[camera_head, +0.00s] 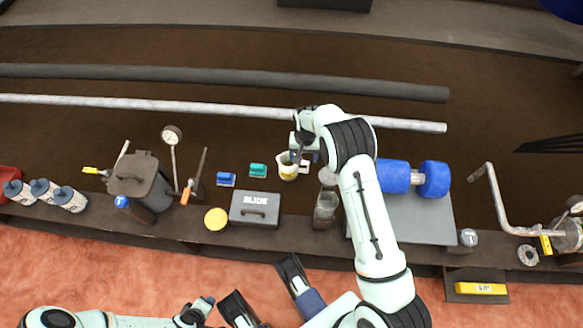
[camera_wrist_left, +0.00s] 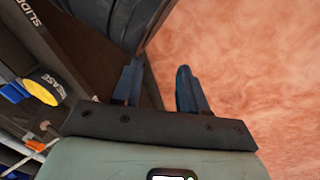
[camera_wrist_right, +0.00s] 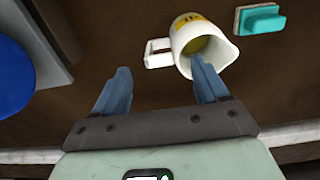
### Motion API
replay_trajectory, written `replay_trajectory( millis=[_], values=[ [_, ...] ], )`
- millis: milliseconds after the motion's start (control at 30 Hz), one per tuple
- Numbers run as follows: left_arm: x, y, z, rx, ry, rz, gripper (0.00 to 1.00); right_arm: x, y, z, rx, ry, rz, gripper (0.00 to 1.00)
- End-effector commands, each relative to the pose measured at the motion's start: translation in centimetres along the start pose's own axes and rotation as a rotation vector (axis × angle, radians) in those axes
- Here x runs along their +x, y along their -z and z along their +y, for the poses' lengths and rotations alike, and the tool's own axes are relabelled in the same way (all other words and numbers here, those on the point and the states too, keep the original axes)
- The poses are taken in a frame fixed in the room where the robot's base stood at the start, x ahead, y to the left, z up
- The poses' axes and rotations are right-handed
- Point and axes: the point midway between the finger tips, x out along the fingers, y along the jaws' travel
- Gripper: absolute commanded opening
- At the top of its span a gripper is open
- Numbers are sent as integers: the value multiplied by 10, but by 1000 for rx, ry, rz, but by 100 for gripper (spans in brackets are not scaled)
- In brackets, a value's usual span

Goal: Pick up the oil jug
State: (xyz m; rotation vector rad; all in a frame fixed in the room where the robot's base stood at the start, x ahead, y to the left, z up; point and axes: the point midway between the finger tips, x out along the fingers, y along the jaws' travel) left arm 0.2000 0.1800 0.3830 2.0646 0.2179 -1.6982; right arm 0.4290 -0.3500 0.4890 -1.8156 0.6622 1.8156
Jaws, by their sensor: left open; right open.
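The oil jug (camera_head: 288,166) is a small white jug with a yellow label, standing on the brown bench left of my right gripper (camera_head: 303,158). In the right wrist view the jug (camera_wrist_right: 190,38) shows its open mouth with yellow inside and its handle toward the left. My right gripper (camera_wrist_right: 160,78) is open and empty. The handle lies ahead between its fingers, and the right fingertip overlaps the jug's mouth in the picture. Whether it touches cannot be told. My left gripper (camera_wrist_left: 157,85) is open and empty, low over the carpet by the bench's front.
A teal block (camera_head: 258,170) and a blue block (camera_head: 226,179) lie left of the jug. A grey SLIDE box (camera_head: 254,208) and a yellow grease tin (camera_head: 216,219) are in front. A glass jar (camera_head: 326,207) stands right, under my right arm. A long pale pipe (camera_head: 220,108) lies behind.

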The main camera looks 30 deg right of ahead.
Motion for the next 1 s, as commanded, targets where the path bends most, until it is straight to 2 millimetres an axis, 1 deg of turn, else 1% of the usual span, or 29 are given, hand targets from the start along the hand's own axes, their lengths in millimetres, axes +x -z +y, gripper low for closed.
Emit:
replay_trajectory(
  millis=[133, 233, 333, 400, 567, 600, 667, 700, 800, 1000],
  values=[
    [10, -12, -10, -10, 17, -36, 43, 18, 4, 2, 2, -2, -1, 73],
    [18, -24, -19, -19, 33, -75, 43, 34, 8, 3, 1, -2, -1, 73],
    [21, -31, -25, -26, 45, -98, 43, 47, 7, 3, 1, -2, -1, 73],
    [22, -34, -26, -28, 48, -107, 43, 50, 7, 2, 1, -1, 0, 73],
    [21, -34, -26, -28, 48, -107, 43, 49, 7, 2, 1, 0, 1, 73],
    [21, -34, -26, -28, 48, -106, 43, 49, 7, 2, 1, 0, 1, 70],
    [21, -33, -26, -28, 48, -106, 43, 49, 7, 2, 0, 0, 0, 51],
    [21, -33, -26, -28, 47, -106, 43, 49, 7, 2, 0, 0, 0, 38],
    [21, -33, -26, -28, 47, -105, 43, 49, 7, 2, 0, 0, 0, 9],
    [21, -33, -26, -28, 47, -105, 43, 48, 7, 2, 0, 0, 1, 9]
  ],
)
